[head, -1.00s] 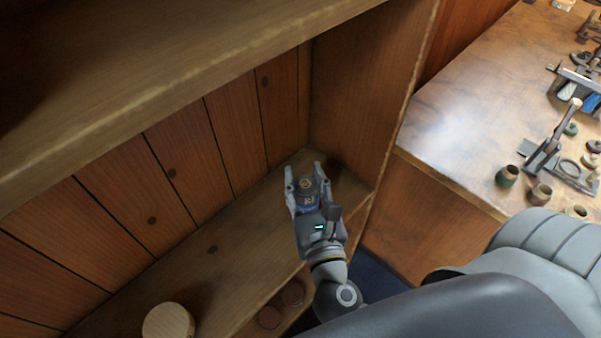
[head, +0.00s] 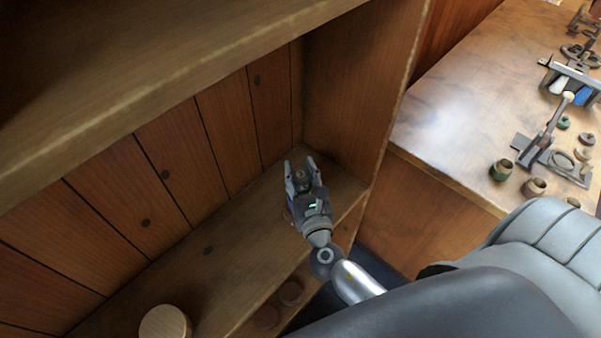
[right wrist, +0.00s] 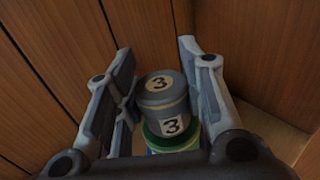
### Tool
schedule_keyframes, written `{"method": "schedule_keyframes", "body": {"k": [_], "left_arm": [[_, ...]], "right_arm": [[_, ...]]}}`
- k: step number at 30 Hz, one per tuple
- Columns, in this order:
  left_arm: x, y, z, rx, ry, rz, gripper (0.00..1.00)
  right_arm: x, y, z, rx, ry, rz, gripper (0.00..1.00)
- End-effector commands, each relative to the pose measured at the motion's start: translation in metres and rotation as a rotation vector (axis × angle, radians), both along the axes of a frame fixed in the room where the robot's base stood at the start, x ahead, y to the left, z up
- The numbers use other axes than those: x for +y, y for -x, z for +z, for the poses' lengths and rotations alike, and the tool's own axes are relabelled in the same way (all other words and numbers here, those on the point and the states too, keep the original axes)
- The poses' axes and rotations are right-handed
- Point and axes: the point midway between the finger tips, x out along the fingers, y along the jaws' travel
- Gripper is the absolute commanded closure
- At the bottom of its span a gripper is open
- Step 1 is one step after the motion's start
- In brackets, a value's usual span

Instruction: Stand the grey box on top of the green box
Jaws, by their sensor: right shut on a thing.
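The grey box (right wrist: 160,95) is a round grey tin with a 3 on its lid and side. My right gripper (head: 300,164) is shut on it, with one finger on each side, over the shelf near its inner corner. The grey box is upright and shows only a little between the fingers in the head view (head: 301,176). The green box (right wrist: 168,138) shows as a green rim directly below it in the right wrist view; whether they touch I cannot tell. My left gripper is out of view.
The wooden shelf (head: 215,265) has a plank back, a side wall (head: 350,90) close to the gripper and a board (head: 150,80) above. A pale round wooden box (head: 165,322) stands at the near left. A workbench (head: 450,110) with pots and tools is at the right.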

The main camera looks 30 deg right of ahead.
Motion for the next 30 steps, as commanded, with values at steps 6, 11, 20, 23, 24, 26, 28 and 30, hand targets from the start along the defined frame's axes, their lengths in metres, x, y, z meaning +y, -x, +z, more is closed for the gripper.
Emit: {"method": "schedule_keyframes", "body": {"k": [6,11,20,23,24,26,28,30], "left_arm": [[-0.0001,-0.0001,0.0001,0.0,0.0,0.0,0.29],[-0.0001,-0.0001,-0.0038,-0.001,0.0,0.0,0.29],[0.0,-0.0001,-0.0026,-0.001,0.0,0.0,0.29],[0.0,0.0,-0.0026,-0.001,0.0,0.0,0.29],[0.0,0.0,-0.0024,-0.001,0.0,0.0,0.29],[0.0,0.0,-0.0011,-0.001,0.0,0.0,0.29],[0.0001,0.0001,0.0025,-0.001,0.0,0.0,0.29],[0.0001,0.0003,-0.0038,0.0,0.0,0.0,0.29]], "right_arm": [[0.0,0.0001,0.0002,-0.001,0.0,0.0,0.8],[0.0,0.0002,-0.0041,0.0,0.0,-0.001,0.62],[0.0,0.0003,-0.003,0.0,0.0,-0.001,0.42],[0.0,0.0003,-0.003,0.0,0.0,-0.001,0.42],[0.0001,0.0003,-0.0028,0.0,0.0,-0.001,0.42],[0.0,0.0003,-0.0013,0.0,-0.001,-0.001,0.42],[0.0001,0.0003,0.0026,0.0,-0.001,-0.001,0.42],[0.0021,0.0086,-0.0029,0.003,-0.001,0.0,0.42]]}}
